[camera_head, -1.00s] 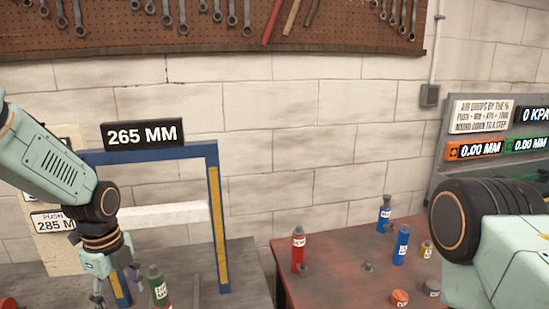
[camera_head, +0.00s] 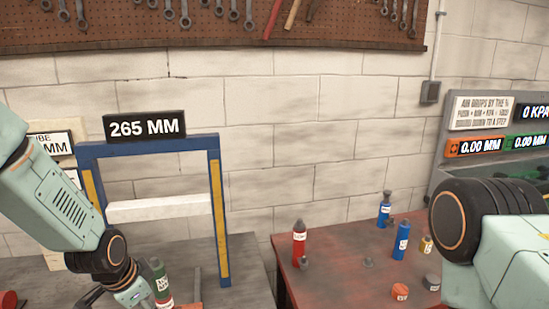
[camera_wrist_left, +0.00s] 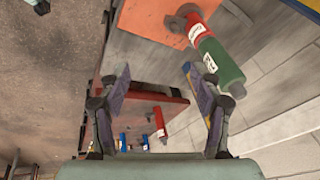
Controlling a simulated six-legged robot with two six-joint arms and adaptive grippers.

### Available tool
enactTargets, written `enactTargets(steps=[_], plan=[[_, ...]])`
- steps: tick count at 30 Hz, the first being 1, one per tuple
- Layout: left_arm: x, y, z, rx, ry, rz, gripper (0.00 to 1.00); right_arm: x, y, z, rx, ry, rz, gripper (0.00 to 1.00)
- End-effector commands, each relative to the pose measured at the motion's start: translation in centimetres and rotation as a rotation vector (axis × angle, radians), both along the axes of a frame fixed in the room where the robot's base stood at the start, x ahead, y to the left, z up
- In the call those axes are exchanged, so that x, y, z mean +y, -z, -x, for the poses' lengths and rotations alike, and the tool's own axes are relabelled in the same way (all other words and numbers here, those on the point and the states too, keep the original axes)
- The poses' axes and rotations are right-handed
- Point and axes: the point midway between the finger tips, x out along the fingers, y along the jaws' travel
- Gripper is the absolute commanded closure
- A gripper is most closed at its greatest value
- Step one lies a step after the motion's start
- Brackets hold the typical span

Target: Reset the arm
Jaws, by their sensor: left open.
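My left arm comes in from the left, and its wrist is low at the bottom edge in the head view, in front of the blue frame (camera_head: 148,150). My left gripper (camera_wrist_left: 157,78) is open, with nothing between its two fingers in the wrist view. A green cylinder with a red end and white labels (camera_head: 159,277) stands just right of my left wrist. It also shows in the left wrist view (camera_wrist_left: 218,62), beyond the right finger and not held. My right arm is at the right edge; its gripper is out of view.
The frame carries a 265 MM sign (camera_head: 145,126) and a white crossbar (camera_head: 160,207). A red-topped table (camera_head: 335,275) at right holds a red bottle (camera_head: 299,244), blue bottles (camera_head: 402,242) and small caps. Displays (camera_head: 474,147) stand at far right.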

Motion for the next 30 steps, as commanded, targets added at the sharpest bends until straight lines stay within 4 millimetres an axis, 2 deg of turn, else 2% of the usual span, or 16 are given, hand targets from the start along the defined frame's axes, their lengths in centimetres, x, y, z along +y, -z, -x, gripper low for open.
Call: enactTargets(steps=[1, 4, 6, 11, 15, 18, 21, 24, 30], plan=[[-0.7, 3.2, 1.6, 0.007, -0.102, 0.042, 0.36, 0.0, 1.4, 0.0, 0.001, 0.0, 0.0, 0.6], [-1.8, 7.9, 4.6, 0.012, -0.314, 0.127, 0.36, 0.0, 3.3, 0.0, 0.001, 0.0, 0.0, 0.6], [-2.4, 11.7, 7.6, 0.027, -0.468, 0.179, 0.36, 0.0, 4.8, 0.0, 0.001, 0.0, 0.0, 0.6], [-3.2, 19.0, 15.1, 0.082, -0.734, 0.236, 0.36, 0.0, 8.2, 0.0, 0.001, 0.0, 0.0, 0.6], [-3.5, 24.3, 22.4, 0.162, -0.861, 0.216, 0.36, 0.0, 11.2, 0.0, 0.001, 0.0, 0.0, 0.6], [-3.6, 27.3, 27.5, 0.244, -0.869, 0.163, 0.36, 0.0, 13.0, 0.0, 0.001, 0.0, 0.0, 0.6], [-3.8, 29.5, 31.2, 0.321, -0.86, 0.121, 0.36, 0.0, 14.4, 0.0, 0.001, 0.0, 0.0, 0.6], [-3.8, 31.0, 33.0, 0.359, -0.854, 0.1, 0.36, 0.0, 15.3, 0.1, 0.001, 0.0, 0.0, 0.6], [-3.8, 31.6, 34.1, 0.382, -0.852, 0.089, 0.36, 0.0, 15.5, 0.0, 0.001, 0.0, 0.0, 0.6]])
